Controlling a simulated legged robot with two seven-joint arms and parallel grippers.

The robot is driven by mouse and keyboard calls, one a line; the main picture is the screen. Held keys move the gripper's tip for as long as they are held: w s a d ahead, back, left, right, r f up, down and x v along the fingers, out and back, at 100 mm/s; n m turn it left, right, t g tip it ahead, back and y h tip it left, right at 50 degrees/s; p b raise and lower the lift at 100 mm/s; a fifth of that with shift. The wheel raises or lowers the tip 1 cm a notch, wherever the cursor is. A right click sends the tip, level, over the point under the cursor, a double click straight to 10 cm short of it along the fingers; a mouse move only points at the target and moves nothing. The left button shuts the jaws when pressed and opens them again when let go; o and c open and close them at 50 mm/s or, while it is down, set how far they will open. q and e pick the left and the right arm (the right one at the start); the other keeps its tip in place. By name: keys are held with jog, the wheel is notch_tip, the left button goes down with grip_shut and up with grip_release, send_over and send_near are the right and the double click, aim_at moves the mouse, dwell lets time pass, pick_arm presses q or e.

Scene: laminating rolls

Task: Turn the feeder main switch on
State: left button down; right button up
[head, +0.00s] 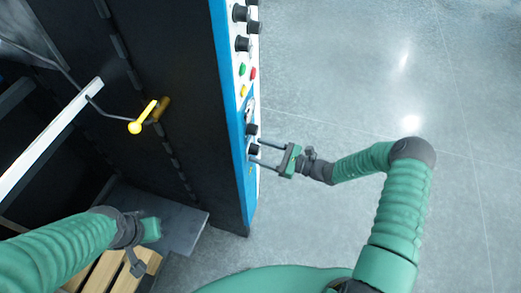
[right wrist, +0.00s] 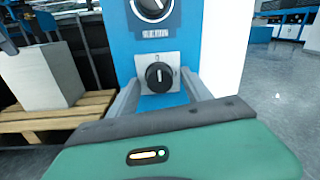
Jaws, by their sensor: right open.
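The switch is a black round knob (right wrist: 159,76) on a pale square plate, set in the blue panel in the right wrist view. In the head view, a black knob (head: 253,149) low on the panel's narrow face lies at the fingertips. My right gripper (head: 256,152) is open and points at the panel from the right. In the right wrist view its two fingers stand either side of the knob, with no clear contact. I cannot read the knob's setting. My left gripper (head: 146,246) hangs low at the left, away from the panel; its jaws are unclear.
Above the knob is a larger dial (right wrist: 153,8) with a label. Higher up the panel are a green button (head: 242,69), a red button (head: 253,73) and several black knobs. A yellow-handled crank (head: 143,117) sticks out left of the panel. The floor at right is clear.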

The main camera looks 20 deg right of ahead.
jog(key=shift+w+a, duration=0.1)
jog(key=shift+w, duration=0.1)
jog(key=shift+s, duration=0.1)
grip_shut()
jog(key=shift+r+m, duration=0.1)
jog(key=shift+m, duration=0.3)
jog(key=m+g+p, duration=0.1)
jog(key=m+p, duration=0.2)
jog(key=m, duration=1.3)
jog(key=shift+m, duration=0.3)
dwell(0.3)
